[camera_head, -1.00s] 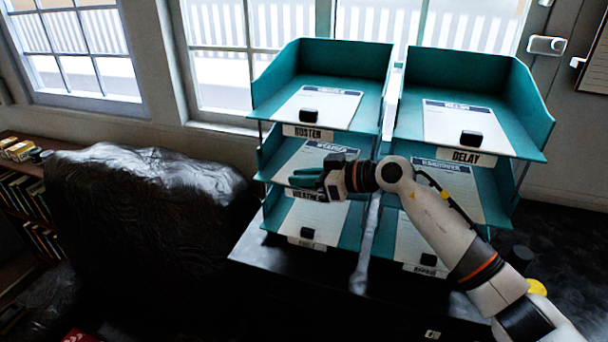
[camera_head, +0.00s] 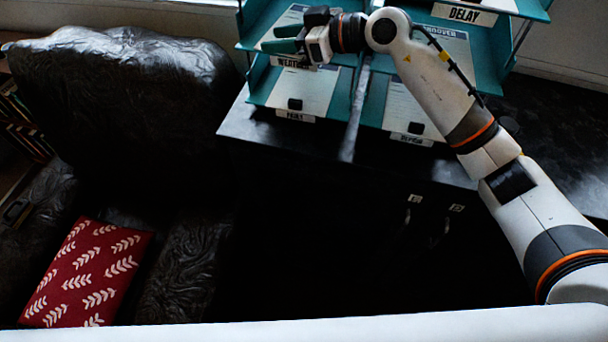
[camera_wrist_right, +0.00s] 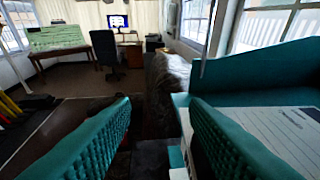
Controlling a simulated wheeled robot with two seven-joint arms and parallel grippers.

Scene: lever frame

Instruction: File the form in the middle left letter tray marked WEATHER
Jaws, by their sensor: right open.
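The middle left letter tray, teal with a label reading WEATHER (camera_head: 293,62), is partly cut off at the top of the head view. A white printed sheet (camera_head: 292,14) lies in it, partly hidden by my gripper. In the wrist view a white sheet (camera_wrist_right: 280,132) lies beside a teal tray wall (camera_wrist_right: 265,75), at the right finger. My right gripper (camera_head: 272,38) is at the front of this tray, just above its label, pointing left. Its teal fingers are wide apart with nothing between them (camera_wrist_right: 160,103). My left gripper is not in view.
Below is the bottom left tray (camera_head: 257,92), holding a sheet with a black block (camera_head: 295,104). A right tray stack, with a DELAY label (camera_head: 464,14), stands alongside. The trays stand on a black cabinet (camera_head: 250,130). A dark armchair (camera_head: 120,85) and red cushion (camera_head: 85,272) are left.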

